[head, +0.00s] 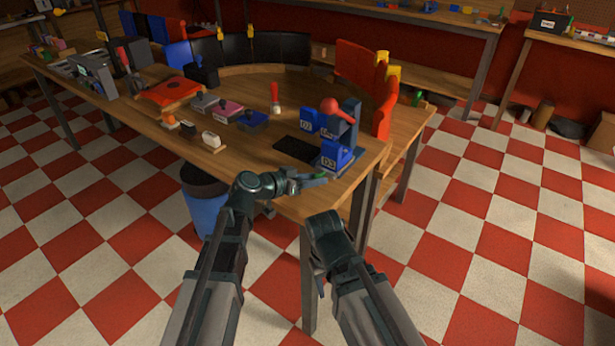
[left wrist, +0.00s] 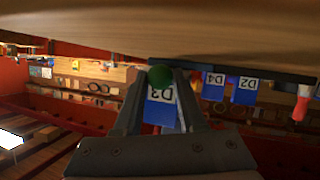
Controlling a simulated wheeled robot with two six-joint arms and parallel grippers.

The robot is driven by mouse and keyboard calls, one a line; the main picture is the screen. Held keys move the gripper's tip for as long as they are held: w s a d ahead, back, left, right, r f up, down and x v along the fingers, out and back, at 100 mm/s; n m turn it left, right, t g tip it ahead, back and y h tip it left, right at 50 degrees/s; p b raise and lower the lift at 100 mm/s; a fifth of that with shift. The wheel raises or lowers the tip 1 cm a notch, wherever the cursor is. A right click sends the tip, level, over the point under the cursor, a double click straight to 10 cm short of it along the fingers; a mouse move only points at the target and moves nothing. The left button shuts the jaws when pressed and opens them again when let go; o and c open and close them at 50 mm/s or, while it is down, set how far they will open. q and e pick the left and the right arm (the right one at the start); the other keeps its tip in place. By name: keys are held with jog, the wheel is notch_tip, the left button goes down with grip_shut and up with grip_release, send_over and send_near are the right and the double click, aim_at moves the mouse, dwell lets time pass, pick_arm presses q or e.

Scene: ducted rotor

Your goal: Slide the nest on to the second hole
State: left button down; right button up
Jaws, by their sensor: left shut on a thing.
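My left gripper (head: 322,180) is at the table's front right corner, beside the blue block marked D3 (head: 334,159). In the left wrist view its fingers (left wrist: 160,90) are shut on a small green ball (left wrist: 160,75). The D3 block (left wrist: 162,112) shows upside down between the fingers. I cannot tell which part is the nest, and no hole can be made out. A dark blue stand (head: 350,112) with a red ball (head: 329,105) rises behind the block. My right arm comes in at the lower right; its gripper is not clearly visible.
A blue block marked D2 (head: 308,121) and a flat black plate (head: 296,150) lie close to the left. A red-handled tool (head: 275,98) stands further back. Bare wood lies left of my left gripper.

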pick_arm(q)
jog(key=c, duration=0.5)
grip_release()
jog(key=shift+s+d, duration=0.25)
jog(key=shift+a+r, duration=0.15)
jog(key=shift+a, duration=0.1)
jog(key=shift+p+v, duration=2.6)
jog(key=shift+v, duration=4.1)
